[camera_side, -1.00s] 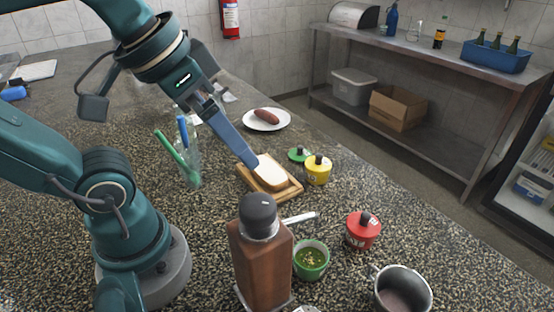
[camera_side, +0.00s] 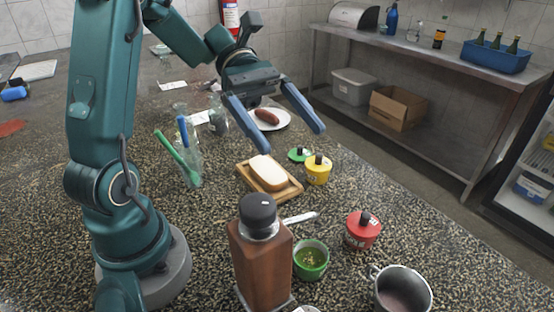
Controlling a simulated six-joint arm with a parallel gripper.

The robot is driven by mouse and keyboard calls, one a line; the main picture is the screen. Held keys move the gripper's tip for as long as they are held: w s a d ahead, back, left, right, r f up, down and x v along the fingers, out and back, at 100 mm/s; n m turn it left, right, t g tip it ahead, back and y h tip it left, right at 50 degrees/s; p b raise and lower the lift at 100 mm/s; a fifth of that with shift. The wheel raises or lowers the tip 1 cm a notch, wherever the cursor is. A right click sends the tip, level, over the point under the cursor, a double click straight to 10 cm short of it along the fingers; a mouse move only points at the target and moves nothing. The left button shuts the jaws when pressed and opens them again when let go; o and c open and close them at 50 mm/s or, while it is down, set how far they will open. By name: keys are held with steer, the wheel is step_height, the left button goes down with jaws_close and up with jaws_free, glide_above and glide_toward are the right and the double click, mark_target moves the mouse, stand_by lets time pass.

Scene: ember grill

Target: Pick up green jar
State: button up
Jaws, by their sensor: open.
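The green jar (camera_side: 311,262) stands open on the counter at the lower middle, with green flecked contents showing. It is right of the brown bottle and left of the red jar. A green lid (camera_side: 299,154) with a dark knob lies farther back, beside the yellow jar. My gripper (camera_side: 294,140) is open and empty, its two blue fingers spread wide and pointing down. It is over the area of the bread board and the green lid, well behind the green jar. Nothing hides the green jar's rim.
A brown bottle (camera_side: 262,265) stands tall close to the green jar. A red jar (camera_side: 361,232), a yellow jar (camera_side: 318,172) and a metal pot (camera_side: 402,290) are nearby. Bread lies on a wooden board (camera_side: 286,193). A plate (camera_side: 283,117) holds a sausage.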

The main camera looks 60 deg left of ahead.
glide_toward(320, 271)
steer(key=x, duration=1)
steer(key=shift+w+f, duration=0.15)
steer(key=shift+f, duration=0.25)
steer(key=shift+c, duration=0.3)
jaws_close()
steer(key=shift+r, duration=0.15)
